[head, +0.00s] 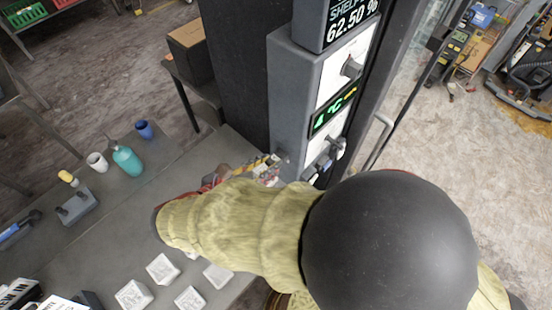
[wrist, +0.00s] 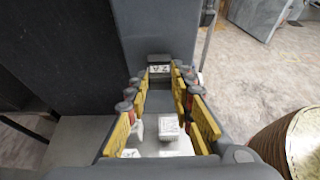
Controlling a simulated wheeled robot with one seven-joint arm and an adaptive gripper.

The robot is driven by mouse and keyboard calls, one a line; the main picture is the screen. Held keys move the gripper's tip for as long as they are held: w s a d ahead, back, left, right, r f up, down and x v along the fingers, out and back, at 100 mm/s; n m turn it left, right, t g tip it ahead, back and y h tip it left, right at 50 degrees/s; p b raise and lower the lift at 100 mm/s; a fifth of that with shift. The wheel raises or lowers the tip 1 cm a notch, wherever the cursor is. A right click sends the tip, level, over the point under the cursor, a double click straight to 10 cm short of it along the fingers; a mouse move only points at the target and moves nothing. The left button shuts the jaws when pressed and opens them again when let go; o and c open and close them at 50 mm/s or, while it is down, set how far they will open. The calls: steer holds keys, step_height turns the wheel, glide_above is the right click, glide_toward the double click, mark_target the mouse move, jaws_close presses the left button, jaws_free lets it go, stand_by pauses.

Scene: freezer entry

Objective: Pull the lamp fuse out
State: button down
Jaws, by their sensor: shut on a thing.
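The grey control cabinet (head: 290,85) stands upright in the middle of the head view, with a lower panel holding several small dark fittings (head: 324,163). My gripper (head: 272,165) is beside the cabinet's lower part, mostly hidden behind my yellow-sleeved arm. In the wrist view my gripper (wrist: 160,78) has its yellow-padded fingers closed on a small dark block with a pale marking (wrist: 159,69), apparently the lamp fuse. The marking is too small to read for sure. The block is in front of the grey cabinet face (wrist: 160,30); I cannot tell whether it is still seated.
A grey table (head: 125,225) lies left and below, with several white cubes (head: 163,269), a teal bottle (head: 127,161), a white cup (head: 97,162) and a blue cup (head: 144,129). A metal door handle (head: 379,140) stands right of the cabinet. Open floor (head: 470,150) is at right.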

steer(key=shift+s+a+p, duration=0.5)
steer(key=shift+s+p, duration=0.1)
steer(key=shift+p, duration=0.25)
stand_by(1.2)
stand_by(0.4)
steer(key=shift+s+a+p, duration=0.45)
steer(key=shift+s+a, duration=1.4)
steer(key=shift+s, duration=0.3)
